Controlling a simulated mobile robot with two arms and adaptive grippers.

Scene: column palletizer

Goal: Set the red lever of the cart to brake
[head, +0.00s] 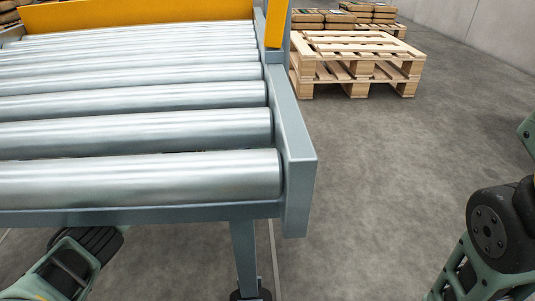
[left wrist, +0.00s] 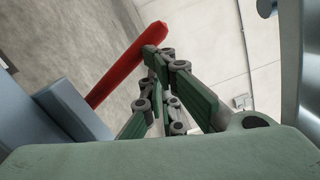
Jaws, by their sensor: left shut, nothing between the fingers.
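The red lever (left wrist: 125,65) shows in the left wrist view as a straight bar. It slants from the upper middle down to the left, where its lower end goes behind a blue-grey part (left wrist: 75,112) of the cart. My left gripper (left wrist: 160,57) is shut and empty. Its fingertips overlap the upper part of the lever in the picture; I cannot tell whether they touch it. The lever does not show in the head view. There, part of my left arm is at the lower left and part of my right arm at the right. My right gripper is out of view.
A roller conveyor (head: 300,165) with a grey frame fills the left of the head view, with yellow guards (head: 140,15) at its far side. Stacked wooden pallets (head: 355,65) stand beyond it, with brown boxes (head: 340,17) behind. The grey floor at the right is clear.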

